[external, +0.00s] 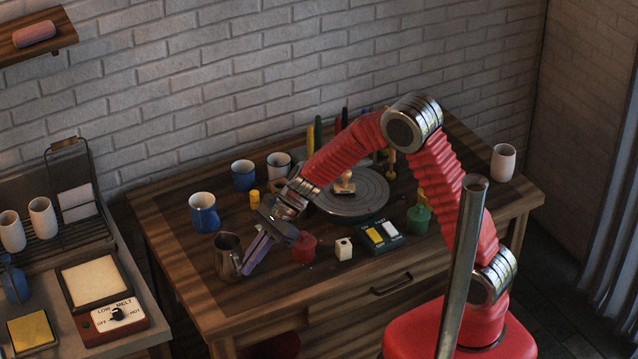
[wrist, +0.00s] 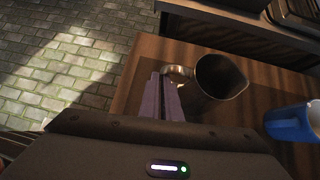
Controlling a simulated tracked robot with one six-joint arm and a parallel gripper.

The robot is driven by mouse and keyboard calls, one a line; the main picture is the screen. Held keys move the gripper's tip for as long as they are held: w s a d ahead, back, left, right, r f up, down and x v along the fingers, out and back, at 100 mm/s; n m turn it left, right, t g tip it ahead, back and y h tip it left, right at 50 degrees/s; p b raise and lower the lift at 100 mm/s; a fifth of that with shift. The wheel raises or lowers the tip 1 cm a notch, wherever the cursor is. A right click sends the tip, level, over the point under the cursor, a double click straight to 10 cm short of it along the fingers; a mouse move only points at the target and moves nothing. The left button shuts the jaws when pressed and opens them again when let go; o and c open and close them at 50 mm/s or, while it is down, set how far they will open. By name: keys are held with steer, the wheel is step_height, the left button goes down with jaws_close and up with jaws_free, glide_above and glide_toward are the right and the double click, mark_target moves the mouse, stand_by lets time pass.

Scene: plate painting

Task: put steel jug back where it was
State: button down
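The steel jug (external: 228,257) stands upright at the front left of the wooden table, close to its edge. In the wrist view the jug (wrist: 220,77) shows its dark open mouth, with its handle turned left towards my fingers. My gripper (external: 246,268) reaches down to the jug's handle from the right. In the wrist view its two purple fingers (wrist: 162,80) are close together, with the handle at their tips. They look shut on the handle, though the contact is partly hidden.
A blue cup (external: 204,219) stands behind the jug. A red pot (external: 303,248) and a small white block (external: 343,249) are to its right. The turntable (external: 350,207) sits mid-table. A side bench with a melter (external: 115,318) is at left.

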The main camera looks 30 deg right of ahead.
steer(key=shift+f, duration=0.6)
steer(key=shift+f, duration=0.15)
steer(key=c, duration=2)
jaws_free()
steer(key=v, duration=1.2)
